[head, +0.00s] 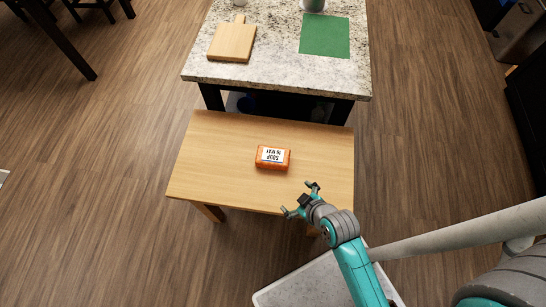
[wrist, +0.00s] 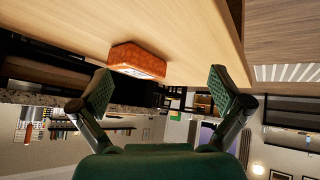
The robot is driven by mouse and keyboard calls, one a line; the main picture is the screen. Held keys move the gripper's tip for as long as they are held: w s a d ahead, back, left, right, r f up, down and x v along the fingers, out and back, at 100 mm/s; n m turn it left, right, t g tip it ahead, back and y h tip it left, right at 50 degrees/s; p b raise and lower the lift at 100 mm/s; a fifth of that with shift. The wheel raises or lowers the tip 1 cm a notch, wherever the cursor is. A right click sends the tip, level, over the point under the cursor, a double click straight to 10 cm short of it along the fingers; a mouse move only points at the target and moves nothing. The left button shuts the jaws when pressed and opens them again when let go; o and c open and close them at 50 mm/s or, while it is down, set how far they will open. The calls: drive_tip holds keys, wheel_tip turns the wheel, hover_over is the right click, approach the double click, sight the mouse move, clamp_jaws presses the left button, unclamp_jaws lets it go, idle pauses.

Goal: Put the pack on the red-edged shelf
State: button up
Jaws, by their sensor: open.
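An orange pack (head: 273,157) with a white printed label lies on the small wooden table (head: 215,150), right of the table's middle. The pack also shows in the wrist view (wrist: 137,60), beyond the fingertips. My gripper (head: 299,199) is open and empty near the table's front edge, to the right of the pack and nearer to me. In the wrist view its two fingers (wrist: 158,90) are spread wide, with nothing between them. I cannot make out a red-edged shelf in either view.
A stone-topped island (head: 275,45) stands behind the table, with a cutting board (head: 232,42) and a green mat (head: 325,36) on it. Dark items sit in shadow beneath the island top. The table around the pack is clear. Open wooden floor lies on both sides.

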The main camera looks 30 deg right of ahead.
sight(273, 155)
drive_tip(key=w+n, duration=0.1)
drive_tip(key=w, duration=0.1)
drive_tip(key=w+g+y, duration=0.1)
drive_tip(key=w, duration=0.2)
drive_tip(key=w+d+n+g, duration=0.1)
drive_tip(key=w, duration=0.2)
drive_tip(key=shift+w+d+f+n, duration=0.1)
drive_tip(key=shift+w+n, duration=0.05)
drive_tip(key=shift+n, duration=0.15)
drive_tip(key=w+r+n+g, duration=0.1)
drive_tip(key=w, duration=0.1)
drive_tip(key=w+d+r+n+g+y, duration=0.1)
drive_tip(key=w+r, duration=0.1)
drive_tip(key=w+d+r+n+g, duration=0.1)
drive_tip(key=w, duration=0.1)
drive_tip(key=shift+w+d+r+y, duration=0.2)
drive_tip(key=shift+r+y, duration=0.1)
drive_tip(key=shift+r, duration=0.05)
drive_tip(key=shift+w+d+r+n, duration=0.25)
drive_tip(key=shift+r+n, duration=0.1)
drive_tip(key=shift+n, duration=0.15)
drive_tip(key=shift+g, duration=0.3)
drive_tip(key=x, duration=0.5)
drive_tip(key=shift+w+a+f, duration=0.1)
drive_tip(key=shift+a+f, duration=0.05)
drive_tip(key=shift+a, duration=0.05)
drive_tip(key=shift+x, duration=2.6)
drive_tip(key=shift+w+d, duration=0.1)
drive_tip(key=shift+d, duration=0.1)
drive_tip(key=shift+c, duration=0.3)
